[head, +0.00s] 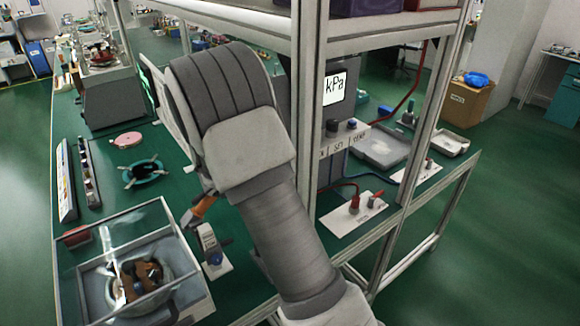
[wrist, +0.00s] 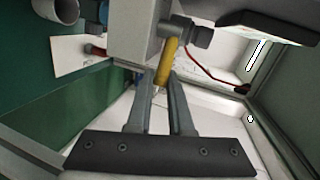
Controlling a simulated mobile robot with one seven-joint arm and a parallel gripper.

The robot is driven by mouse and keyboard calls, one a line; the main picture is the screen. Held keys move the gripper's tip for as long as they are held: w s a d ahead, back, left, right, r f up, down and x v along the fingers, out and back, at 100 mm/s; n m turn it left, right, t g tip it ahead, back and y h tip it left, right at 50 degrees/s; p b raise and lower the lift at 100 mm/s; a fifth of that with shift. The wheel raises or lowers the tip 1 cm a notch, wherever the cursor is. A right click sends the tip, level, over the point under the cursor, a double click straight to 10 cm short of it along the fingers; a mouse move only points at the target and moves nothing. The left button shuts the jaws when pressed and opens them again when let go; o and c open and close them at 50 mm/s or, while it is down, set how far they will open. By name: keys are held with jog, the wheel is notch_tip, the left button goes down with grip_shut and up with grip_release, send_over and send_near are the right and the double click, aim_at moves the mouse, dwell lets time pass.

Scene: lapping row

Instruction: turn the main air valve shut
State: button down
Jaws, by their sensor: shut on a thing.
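The main air valve shows in the wrist view as a yellow lever (wrist: 168,62) on a grey pipe fitting (wrist: 200,36). The lever's far end joins the fitting, and its near end lies between the fingertips of my gripper (wrist: 161,82). My gripper is shut on the lever. In the head view my thick grey arm covers the middle, and I do not make out the gripper or the lever there. The valve's exact angle is hard to tell.
A grey gauge unit reading "kPa" (head: 335,88) stands right of my arm, behind a metal frame post (head: 308,130). A white plate with a red-handled fitting (head: 354,200) is near it. A clear-lidded box (head: 190,262) stands at lower left. A red hose (wrist: 205,72) runs past the lever.

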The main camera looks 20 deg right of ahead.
jog(key=shift+d+f+n+t+y+b, duration=0.1)
jog(key=shift+d+n+t+y+b, duration=0.35)
jog(key=shift+n+t+b, duration=0.45)
jog(key=shift+d+n+t+y+b, duration=0.4)
jog(key=shift+n+t+b, duration=0.3)
jog(key=shift+t+b, duration=0.35)
jog(key=shift+w, duration=0.1)
jog(key=c, duration=0.8)
grip_release()
jog(key=shift+c, duration=0.2)
jog(key=p+v, duration=0.1)
jog(key=v, duration=1.6)
jog(key=shift+s, duration=0.25)
jog(key=shift+a, duration=0.15)
